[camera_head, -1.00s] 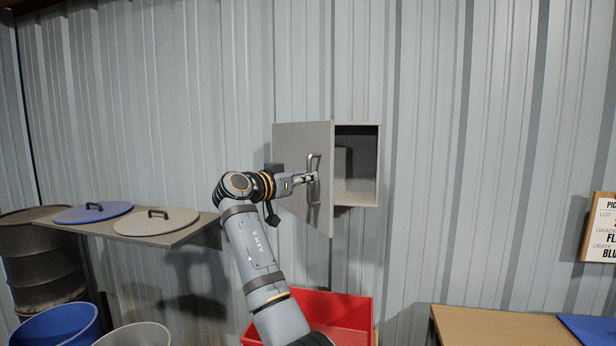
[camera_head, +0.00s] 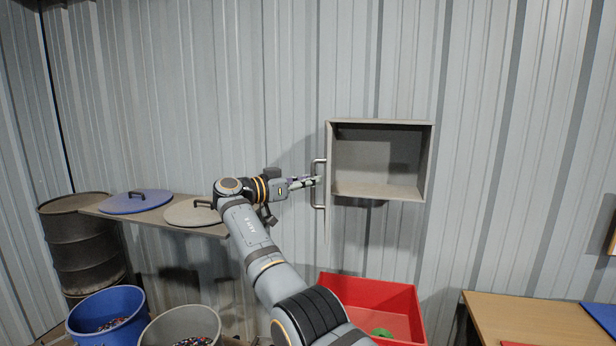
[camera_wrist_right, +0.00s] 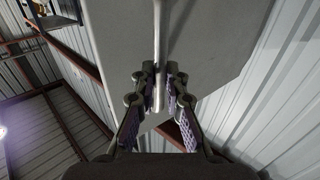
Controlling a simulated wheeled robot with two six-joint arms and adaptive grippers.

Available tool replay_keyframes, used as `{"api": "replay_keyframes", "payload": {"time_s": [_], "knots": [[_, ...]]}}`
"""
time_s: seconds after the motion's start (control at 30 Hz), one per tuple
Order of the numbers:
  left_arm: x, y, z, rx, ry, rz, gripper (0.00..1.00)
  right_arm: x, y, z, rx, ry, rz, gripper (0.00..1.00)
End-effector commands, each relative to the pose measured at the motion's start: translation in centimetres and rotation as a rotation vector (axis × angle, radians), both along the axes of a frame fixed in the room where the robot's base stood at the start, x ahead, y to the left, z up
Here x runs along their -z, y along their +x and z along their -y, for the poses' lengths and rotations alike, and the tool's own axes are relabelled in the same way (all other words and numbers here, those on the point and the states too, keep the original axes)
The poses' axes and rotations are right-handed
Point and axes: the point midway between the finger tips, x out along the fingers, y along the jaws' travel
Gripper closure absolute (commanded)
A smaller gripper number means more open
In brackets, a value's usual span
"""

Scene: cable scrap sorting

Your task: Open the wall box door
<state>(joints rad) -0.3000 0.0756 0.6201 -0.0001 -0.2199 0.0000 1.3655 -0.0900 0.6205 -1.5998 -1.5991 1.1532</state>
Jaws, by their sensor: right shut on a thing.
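The wall box (camera_head: 380,188) hangs on the corrugated wall, and its interior shows bare grey surfaces. Its grey door (camera_head: 328,225) stands swung out at the left side, seen almost edge-on. A metal bar handle (camera_head: 313,186) is on the door's left-facing side. My right gripper (camera_head: 318,181) reaches in from the left and is shut on the handle. In the right wrist view, the handle bar (camera_wrist_right: 157,45) runs between the fingers (camera_wrist_right: 159,88), with the door panel (camera_wrist_right: 205,45) behind it. My left gripper is not in view.
A red crate (camera_head: 400,292) with a green item stands below the box. A shelf (camera_head: 95,211) at left holds a blue lid (camera_head: 135,203) and a grey lid (camera_head: 190,213). Blue (camera_head: 88,308) and grey (camera_head: 165,325) bins stand below. A wooden table (camera_head: 540,318) is at lower right.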

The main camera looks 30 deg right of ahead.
Motion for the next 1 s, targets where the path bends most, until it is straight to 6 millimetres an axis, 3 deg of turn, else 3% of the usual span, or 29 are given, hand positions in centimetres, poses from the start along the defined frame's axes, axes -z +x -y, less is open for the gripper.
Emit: {"api": "replay_keyframes", "payload": {"time_s": [0.03, 0.43, 0.47, 0.63, 1.0], "knots": [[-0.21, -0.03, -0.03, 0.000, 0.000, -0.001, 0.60, -0.84, 0.03, 0.27, 0.000, -0.011, 0.010, 1.00], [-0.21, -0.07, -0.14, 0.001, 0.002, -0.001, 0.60, -0.78, 0.00, 0.30, 0.005, -0.009, 0.012, 1.00], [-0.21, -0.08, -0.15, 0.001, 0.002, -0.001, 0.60, -0.79, 0.00, 0.30, 0.005, -0.009, 0.012, 0.87], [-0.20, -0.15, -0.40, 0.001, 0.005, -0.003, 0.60, -0.55, 0.04, 0.22, 0.004, -0.008, 0.007, 0.65], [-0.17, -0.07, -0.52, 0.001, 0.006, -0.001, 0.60, -0.22, 0.06, 0.07, 0.004, -0.004, 0.003, 0.65]]}}
